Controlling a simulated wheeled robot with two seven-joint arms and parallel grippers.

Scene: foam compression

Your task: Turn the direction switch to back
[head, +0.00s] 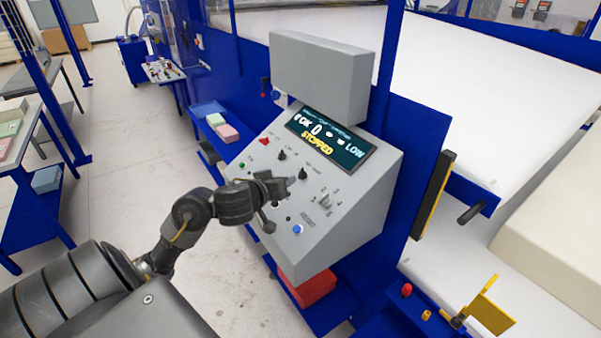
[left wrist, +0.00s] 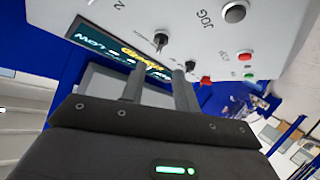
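The sloped grey control panel (head: 345,200) carries several switches and buttons. Two black rotary knobs sit below its display, an upper-left knob (head: 282,155) and a lower-right knob (head: 303,174). Their small labels are too blurred to tell which is the direction switch. My left gripper (head: 282,199) is in front of the panel's lower left, its fingers apart and empty. In the left wrist view, a black knob (left wrist: 162,41) shows beyond the gap between the two fingers (left wrist: 160,82); another knob (left wrist: 190,66) is near the right-hand fingertip. Contact is not visible. My right gripper is out of view.
The display (head: 325,138) reads STOPPED. A red switch (head: 264,141), a green button (head: 242,165), a toggle (head: 324,201) and a blue button (head: 297,229) are also on the panel. A blue post (head: 388,70) stands behind it. A red bin (head: 307,287) sits below.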

